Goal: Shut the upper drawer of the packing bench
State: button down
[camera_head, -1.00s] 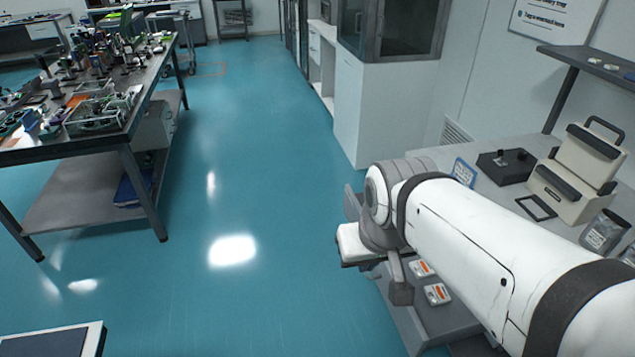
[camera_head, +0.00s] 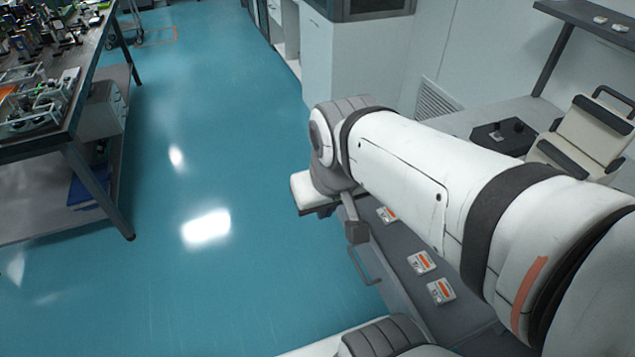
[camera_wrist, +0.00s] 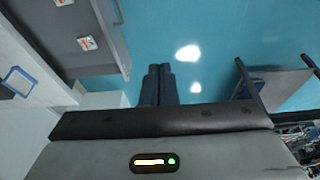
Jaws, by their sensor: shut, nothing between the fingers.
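The packing bench (camera_head: 475,117) is at the right in the head view, partly hidden behind my arm. Its grey drawer (camera_head: 395,268) stands pulled out below the bench top, with a bar handle (camera_head: 362,268) on its front. The drawer also shows at the upper left of the wrist view (camera_wrist: 95,30), its handle (camera_wrist: 122,60) toward the middle. My gripper (camera_wrist: 157,68) is shut and empty, over the floor, beside the handle and apart from it in the picture. In the head view the fingertips are hard to make out.
Several orange-and-white packs (camera_head: 421,262) lie in the drawer. A black box (camera_head: 503,137) and a cream case (camera_head: 585,135) stand on the bench. A cluttered optical table (camera_head: 75,125) is at the left. Blue floor (camera_head: 200,150) lies clear between.

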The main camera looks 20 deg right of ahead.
jog(key=w+f+n+g+h+b, duration=0.1)
jog(key=w+f+n+h+b, duration=0.55)
jog(key=f, duration=0.75)
jog(key=w+f+n+g+h+b, duration=0.1)
jog(key=w+f+n+h+b, duration=0.6)
jog(key=f, duration=0.6)
jog(key=w+f+n+g+h+b, duration=0.1)
jog(key=w+f+n+h+b, duration=0.55)
jog(key=f, duration=0.75)
jog(key=w+d+m+y+b, duration=0.1)
jog(key=w+d+y, duration=0.1)
jog(key=d, duration=1.1)
jog(key=shift+d+m+b, duration=0.35)
jog(key=shift+m+b, duration=0.05)
